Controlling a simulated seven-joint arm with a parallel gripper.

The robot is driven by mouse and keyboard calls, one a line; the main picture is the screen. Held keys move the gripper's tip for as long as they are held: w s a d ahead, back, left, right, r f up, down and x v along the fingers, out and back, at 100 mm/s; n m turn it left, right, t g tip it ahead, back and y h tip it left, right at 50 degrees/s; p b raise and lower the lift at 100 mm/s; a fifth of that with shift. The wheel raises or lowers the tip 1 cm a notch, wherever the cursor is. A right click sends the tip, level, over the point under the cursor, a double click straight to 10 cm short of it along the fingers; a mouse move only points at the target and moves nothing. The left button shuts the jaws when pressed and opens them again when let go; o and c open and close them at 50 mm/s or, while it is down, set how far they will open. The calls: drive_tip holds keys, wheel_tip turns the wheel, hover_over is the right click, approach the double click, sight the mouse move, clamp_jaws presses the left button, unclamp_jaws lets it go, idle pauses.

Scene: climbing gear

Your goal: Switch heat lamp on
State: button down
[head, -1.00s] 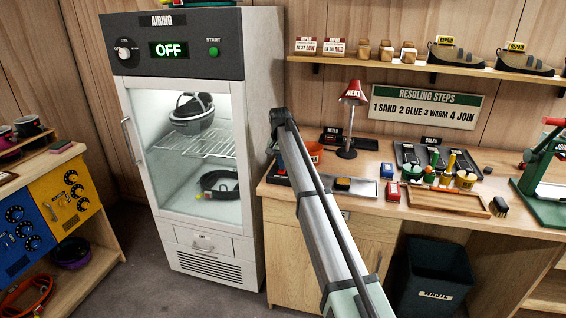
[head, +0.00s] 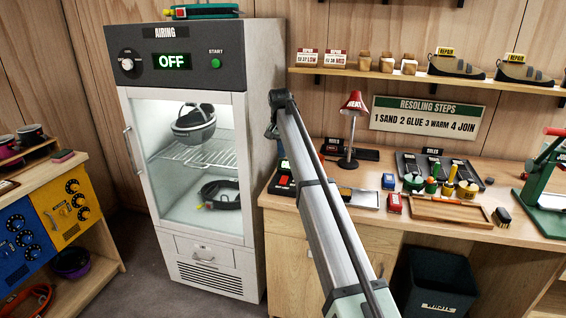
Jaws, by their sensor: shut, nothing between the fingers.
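The heat lamp (head: 354,104) has a red shade with a white label and a dark stand, upright at the back left of the wooden workbench (head: 455,224). No glow shows under its shade. A small dark box with red and green parts (head: 284,180) sits at the bench's left end, partly behind my arm; I cannot tell whether it is the lamp's switch. My arm rises from the bottom of the head view, in front of the bench's left part. My gripper is not visible; it is hidden behind the arm or out of view.
A white airing cabinet (head: 246,150) reading OFF stands left of the bench. Glue pots (head: 447,188), a wooden tray (head: 440,208), a brush (head: 502,217) and a green press (head: 545,185) occupy the bench. A shelf with shoes (head: 457,65) hangs above; a dark bin (head: 436,282) stands below.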

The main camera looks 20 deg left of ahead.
sight(285, 177)
drive_tip(key=shift+s+r, duration=0.15)
drive_tip(key=shift+r, duration=0.65)
drive_tip(key=shift+s+r, duration=0.1)
drive_tip(key=shift+r, duration=0.7)
drive_tip(key=shift+w, duration=0.15)
drive_tip(key=shift+w+r, duration=0.1)
drive_tip(key=shift+w, duration=0.45)
drive_tip(key=f, duration=0.4)
drive_tip(key=w+f, duration=0.1)
drive_tip(key=f, duration=0.4)
drive_tip(key=w+f, duration=0.1)
drive_tip(key=f, duration=0.3)
drive_tip(key=shift+w+f, duration=0.1)
drive_tip(key=shift+f, duration=0.3)
drive_tip(key=shift+w+f, duration=0.1)
drive_tip(key=shift+f, duration=0.2)
